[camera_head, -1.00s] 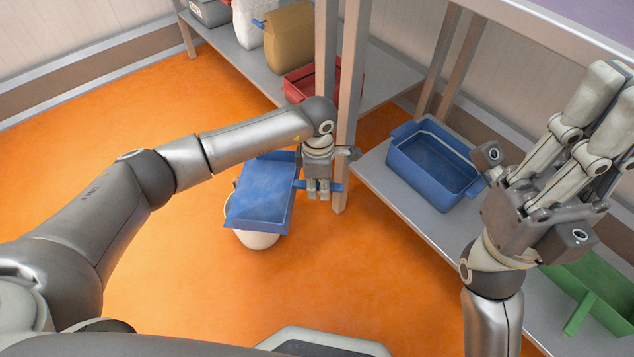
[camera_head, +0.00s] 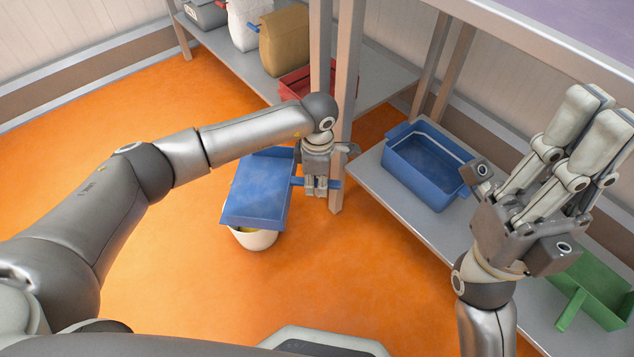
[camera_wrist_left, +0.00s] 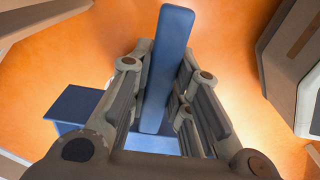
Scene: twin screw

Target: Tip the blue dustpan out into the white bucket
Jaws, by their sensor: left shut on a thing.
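The blue dustpan (camera_head: 262,185) hangs above the white bucket (camera_head: 252,239) and covers most of it in the head view. My left gripper (camera_head: 315,188) is shut on its handle, at the right of the pan. In the left wrist view the blue handle (camera_wrist_left: 168,75) runs between the fingers of the left gripper (camera_wrist_left: 158,95), and part of the pan (camera_wrist_left: 78,105) shows behind. Something yellowish shows at the bucket's mouth, under the pan's edge. My right gripper (camera_head: 545,165) is open and empty, raised in front of the shelf at the right.
A blue bin (camera_head: 425,170) and a green dustpan (camera_head: 592,290) are on the low shelf at the right. A red container (camera_head: 308,82), a tan bag (camera_head: 287,42) and a white bag (camera_head: 248,22) are on the back shelf. A shelf post (camera_head: 343,120) stands close to my left gripper. The orange floor is clear at the left.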

